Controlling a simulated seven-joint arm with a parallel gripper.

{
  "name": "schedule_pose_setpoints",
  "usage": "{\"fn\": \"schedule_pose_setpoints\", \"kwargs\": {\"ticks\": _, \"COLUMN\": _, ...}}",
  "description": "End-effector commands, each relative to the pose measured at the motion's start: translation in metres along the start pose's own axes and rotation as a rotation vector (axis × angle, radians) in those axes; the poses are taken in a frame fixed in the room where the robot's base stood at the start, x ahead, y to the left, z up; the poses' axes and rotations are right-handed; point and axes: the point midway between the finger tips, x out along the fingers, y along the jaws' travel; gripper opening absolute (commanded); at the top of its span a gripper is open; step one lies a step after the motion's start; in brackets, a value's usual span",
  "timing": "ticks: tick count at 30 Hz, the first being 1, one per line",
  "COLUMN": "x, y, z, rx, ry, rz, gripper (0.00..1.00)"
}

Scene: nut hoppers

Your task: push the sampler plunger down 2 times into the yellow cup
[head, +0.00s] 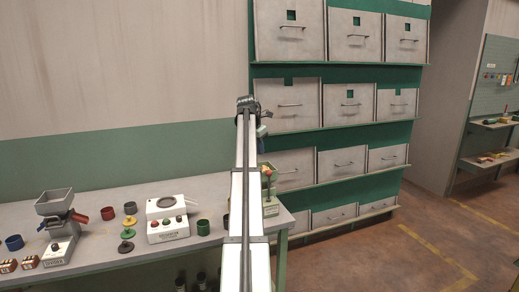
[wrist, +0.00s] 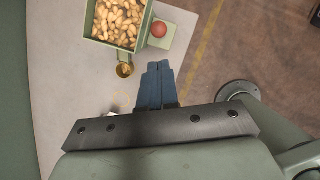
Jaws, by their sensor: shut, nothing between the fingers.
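In the wrist view, my gripper (wrist: 159,66) has its two blue fingers pressed together with nothing between them. Above them in the picture is a green hopper (wrist: 88,30) full of pale brown nuts. A round red knob (wrist: 159,29), which looks like the plunger top, sits on the green body right of the nuts. The yellow cup (wrist: 125,71) stands on the table just below the hopper; a brownish piece seems to lie in it. My fingertips are apart from both knob and cup. In the head view, my arm hides part of the green sampler (head: 271,209).
Drawer cabinets (head: 340,105) stand behind. Open floor lies right of the table.

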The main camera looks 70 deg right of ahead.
Motion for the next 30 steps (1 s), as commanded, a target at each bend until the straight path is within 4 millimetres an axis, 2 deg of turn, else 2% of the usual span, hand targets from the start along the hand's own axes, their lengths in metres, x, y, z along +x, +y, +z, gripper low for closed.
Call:
{"fn": "schedule_pose_setpoints", "kwargs": {"ticks": 4, "x": 0.001, "y": -0.004, "z": 0.003, "rx": 0.005, "ry": 0.000, "rz": -0.002, "gripper": 0.00}}
{"fn": "schedule_pose_setpoints", "kwargs": {"ticks": 7, "x": 0.004, "y": -0.016, "z": 0.013, "rx": 0.022, "ry": 0.000, "rz": -0.008, "gripper": 0.00}}
{"fn": "schedule_pose_setpoints", "kwargs": {"ticks": 15, "x": 0.017, "y": -0.083, "z": 0.067, "rx": 0.114, "ry": -0.005, "rz": -0.038, "gripper": 0.00}}
{"fn": "schedule_pose_setpoints", "kwargs": {"ticks": 21, "x": 0.022, "y": -0.116, "z": 0.093, "rx": 0.165, "ry": 0.024, "rz": -0.011, "gripper": 0.00}}
{"fn": "schedule_pose_setpoints", "kwargs": {"ticks": 26, "x": 0.024, "y": -0.130, "z": 0.105, "rx": 0.229, "ry": 0.083, "rz": 0.056, "gripper": 0.00}}
{"fn": "schedule_pose_setpoints", "kwargs": {"ticks": 30, "x": 0.022, "y": -0.127, "z": 0.105, "rx": 0.357, "ry": 0.147, "rz": 0.118, "gripper": 0.00}}
